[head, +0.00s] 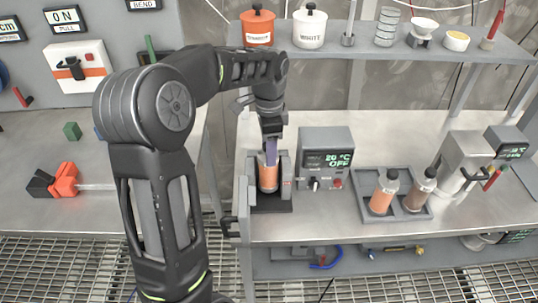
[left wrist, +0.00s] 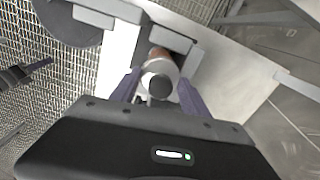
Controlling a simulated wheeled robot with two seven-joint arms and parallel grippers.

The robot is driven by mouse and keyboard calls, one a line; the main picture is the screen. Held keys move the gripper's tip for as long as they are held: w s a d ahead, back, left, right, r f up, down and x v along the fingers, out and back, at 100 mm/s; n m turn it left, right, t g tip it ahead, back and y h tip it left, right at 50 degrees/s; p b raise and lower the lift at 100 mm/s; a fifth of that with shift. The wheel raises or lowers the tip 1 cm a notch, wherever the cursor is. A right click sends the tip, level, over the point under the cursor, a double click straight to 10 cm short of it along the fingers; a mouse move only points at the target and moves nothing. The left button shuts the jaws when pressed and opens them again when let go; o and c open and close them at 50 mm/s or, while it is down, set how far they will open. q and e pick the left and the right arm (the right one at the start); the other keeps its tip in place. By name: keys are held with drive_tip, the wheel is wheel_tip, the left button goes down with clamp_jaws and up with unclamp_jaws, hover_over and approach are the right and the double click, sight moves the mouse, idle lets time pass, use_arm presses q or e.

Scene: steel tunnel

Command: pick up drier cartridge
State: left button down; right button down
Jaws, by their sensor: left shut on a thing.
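In the left wrist view my left gripper (left wrist: 159,95) is shut on the cartridge (left wrist: 160,76), whose round dark cap and pale upper part show between the fingers. The cartridge's lower end is hidden in the holder. My right gripper is out of view.
A grey control box (head: 327,160) with a "20 °C OFF" display stands right beside the holder. Farther right, a tray (head: 414,210) holds two bottles. A shelf (head: 400,43) with pots and small vessels runs above the bench. Bare bench lies behind the box.

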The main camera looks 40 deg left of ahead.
use_arm(q)
wheel_tip(320, 180, up, 9)
drive_tip(key=shift+f, duration=0.1)
wheel_tip(320, 180, up, 6)
drive_tip(key=p, duration=0.6)
idle(0.4)
